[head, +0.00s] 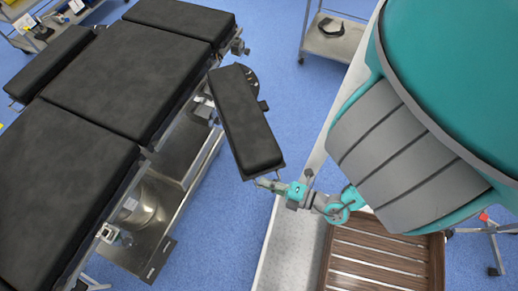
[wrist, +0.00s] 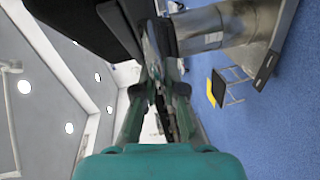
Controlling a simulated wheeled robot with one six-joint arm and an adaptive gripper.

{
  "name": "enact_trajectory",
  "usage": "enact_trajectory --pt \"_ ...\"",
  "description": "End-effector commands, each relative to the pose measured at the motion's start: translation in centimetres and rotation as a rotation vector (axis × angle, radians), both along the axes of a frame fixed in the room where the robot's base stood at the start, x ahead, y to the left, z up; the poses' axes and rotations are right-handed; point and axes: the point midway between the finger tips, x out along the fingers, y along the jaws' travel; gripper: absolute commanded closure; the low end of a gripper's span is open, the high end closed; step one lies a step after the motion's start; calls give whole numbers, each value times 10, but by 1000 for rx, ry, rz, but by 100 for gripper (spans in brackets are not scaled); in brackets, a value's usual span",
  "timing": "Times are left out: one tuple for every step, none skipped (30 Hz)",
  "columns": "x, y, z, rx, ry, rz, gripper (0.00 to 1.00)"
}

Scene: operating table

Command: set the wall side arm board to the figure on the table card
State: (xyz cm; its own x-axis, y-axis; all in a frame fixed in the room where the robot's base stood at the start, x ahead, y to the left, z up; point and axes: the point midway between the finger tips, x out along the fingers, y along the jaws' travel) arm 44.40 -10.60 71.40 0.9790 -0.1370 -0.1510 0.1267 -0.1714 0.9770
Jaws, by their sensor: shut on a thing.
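A black padded arm board (head: 243,120) stands out at an angle from the right side of the operating table (head: 115,75). A dark round plate with small marks (head: 252,77) shows beside its table end; I cannot read the marks. My gripper (head: 268,184) is at the board's outer, near end and is shut on it. In the wrist view my gripper (wrist: 160,85) has its fingers closed around a thin part under the dark board (wrist: 85,22). A second black arm board (head: 48,62) lies along the table's far left side. No figure on a card is readable.
The table's metal base (head: 150,215) stands at lower left. A brown slatted tray (head: 385,255) lies below my arm. A trolley (head: 333,38) stands at the top, another with cards (head: 30,22) at top left. Blue floor lies clear beside the raised board.

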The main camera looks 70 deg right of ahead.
Motion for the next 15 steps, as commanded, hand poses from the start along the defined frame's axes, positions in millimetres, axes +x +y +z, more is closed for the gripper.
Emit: enact_trajectory --pt "-3 -2 -4 -2 13 12 100" --pt "-4 -2 -4 -2 12 14 100" --pt "-4 -3 -4 -3 11 17 100" --pt "-5 -3 -4 -3 12 19 100" --pt "-5 -4 -4 -2 12 21 100" --pt "-6 -4 -4 -2 11 23 100" --pt "-6 -5 -3 -2 11 23 100" --pt "-6 -5 -3 -2 11 24 100" --pt "-6 -5 -3 -2 11 25 100" --pt "-7 -5 -3 -2 11 25 100" --pt "-7 -5 -3 -2 11 25 100" --pt "-7 -5 -3 -2 10 25 100" --pt "-6 -5 -3 -2 10 25 100" --pt "-6 -5 -3 -2 10 25 100" --pt "-6 -5 -3 -2 10 25 100"
